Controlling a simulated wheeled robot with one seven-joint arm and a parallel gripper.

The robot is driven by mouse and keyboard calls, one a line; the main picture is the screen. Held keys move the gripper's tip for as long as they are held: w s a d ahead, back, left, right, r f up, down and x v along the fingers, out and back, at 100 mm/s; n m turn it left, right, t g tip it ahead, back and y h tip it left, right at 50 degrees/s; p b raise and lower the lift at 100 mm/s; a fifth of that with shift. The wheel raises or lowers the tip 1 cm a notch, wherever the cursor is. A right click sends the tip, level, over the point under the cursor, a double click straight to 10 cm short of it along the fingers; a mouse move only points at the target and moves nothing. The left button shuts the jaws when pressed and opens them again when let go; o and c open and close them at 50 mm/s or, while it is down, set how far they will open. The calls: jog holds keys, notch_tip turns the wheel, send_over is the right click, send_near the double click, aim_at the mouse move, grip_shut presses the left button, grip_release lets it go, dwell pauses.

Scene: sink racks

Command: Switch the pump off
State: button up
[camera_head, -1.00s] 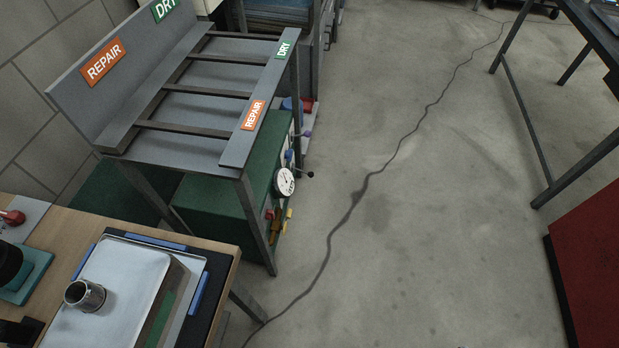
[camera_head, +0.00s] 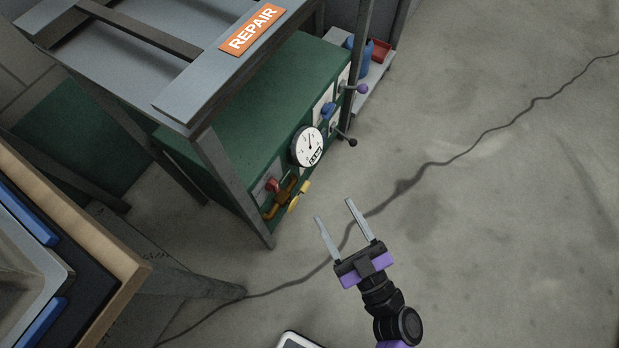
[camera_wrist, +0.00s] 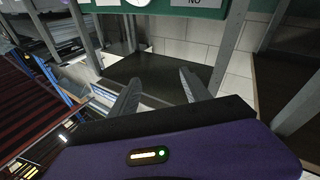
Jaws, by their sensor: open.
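A green cabinet (camera_head: 285,85) stands under the rack, with controls on its front face. These are a round white gauge (camera_head: 307,146), a red knob (camera_head: 271,185), a yellow handle (camera_head: 298,196) on orange-brown fittings, a blue knob (camera_head: 328,110), a black-ball lever (camera_head: 346,137) and a purple-ball lever (camera_head: 360,89). I cannot tell which one switches the pump. My gripper (camera_head: 334,209) is open and empty, in front of the cabinet and apart from it. In the wrist view, its fingers (camera_wrist: 158,77) are spread, and the cabinet's lower edge (camera_wrist: 235,12) shows at the top.
A grey rack (camera_head: 190,85) with a REPAIR label stands over the cabinet, and its front leg (camera_head: 232,185) is close to the controls. A wooden bench (camera_head: 120,262) is at left.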

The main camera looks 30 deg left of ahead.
aim_at(278, 188)
jog(key=w+a+f+n+g+y+b, duration=0.1)
jog(key=w+a+f+n+g+b, duration=0.15)
jog(key=a+f+g, duration=0.35)
jog(key=w+a+f+n+g+b, duration=0.1)
jog(key=a+f+n+g+b, duration=0.25)
jog(key=f, duration=0.45)
jog(key=shift+g, duration=0.35)
jog(key=a+b, duration=0.1)
jog(key=a, duration=0.1)
jog(key=a+b, duration=0.1)
jog(key=a, duration=0.1)
jog(key=a+b, duration=0.1)
jog(key=a, duration=0.1)
jog(key=shift+w+a+r, duration=0.15)
jog(key=shift+w+r, duration=0.05)
jog(key=shift+w, duration=0.2)
jog(key=shift+a+r+b, duration=0.1)
jog(key=shift+a+b, duration=0.25)
jog(key=shift+a, duration=0.3)
grip_shut()
